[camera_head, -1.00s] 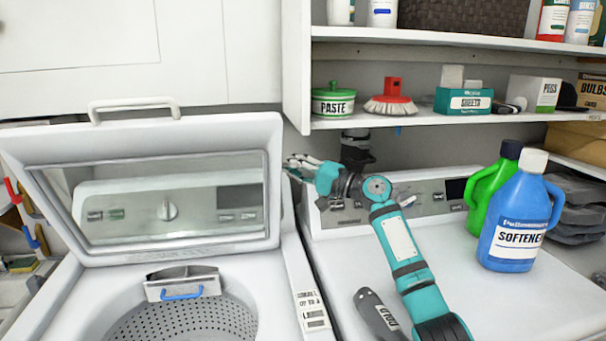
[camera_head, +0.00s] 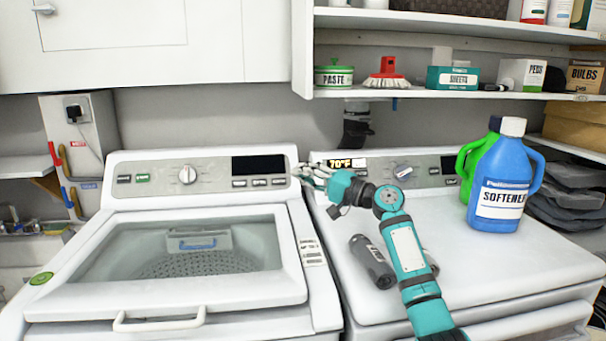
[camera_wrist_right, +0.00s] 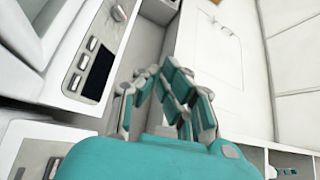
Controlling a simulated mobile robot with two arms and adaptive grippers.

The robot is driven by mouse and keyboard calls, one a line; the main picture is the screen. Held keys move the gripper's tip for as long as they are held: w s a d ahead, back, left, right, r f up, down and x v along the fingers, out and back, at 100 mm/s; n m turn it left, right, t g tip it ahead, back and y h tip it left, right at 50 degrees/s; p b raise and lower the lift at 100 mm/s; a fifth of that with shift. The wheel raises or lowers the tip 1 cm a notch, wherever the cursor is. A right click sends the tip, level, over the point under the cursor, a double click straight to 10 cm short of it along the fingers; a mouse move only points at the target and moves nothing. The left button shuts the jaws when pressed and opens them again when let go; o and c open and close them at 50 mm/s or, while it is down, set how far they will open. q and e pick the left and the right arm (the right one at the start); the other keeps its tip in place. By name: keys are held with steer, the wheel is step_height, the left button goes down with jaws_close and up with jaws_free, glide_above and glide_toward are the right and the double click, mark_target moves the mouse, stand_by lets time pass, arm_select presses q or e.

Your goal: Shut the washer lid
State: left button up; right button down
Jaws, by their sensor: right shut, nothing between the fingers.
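The washer (camera_head: 325,318) stands at the left in the head view. Its lid (camera_head: 240,295) is down over the tub, with the handle (camera_head: 160,320) at the front edge. The drum and a blue-handled dispenser show through the lid's window. My right gripper (camera_head: 303,172) is above the gap between the washer and the dryer, near the right end of the washer's control panel (camera_head: 200,176). It is shut and empty, apart from the lid. In the right wrist view the closed fingers (camera_wrist_right: 172,75) show with the panel at the left. My left gripper is not in view.
A dryer (camera_head: 480,270) stands to the right, with a blue softener bottle (camera_head: 503,180) and a green bottle (camera_head: 470,160) on top. A shelf (camera_head: 440,94) above holds a paste tub (camera_head: 333,77), a brush and boxes. White cabinets hang above the washer.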

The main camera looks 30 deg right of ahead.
stand_by(0.3)
steer(key=v, duration=1.2)
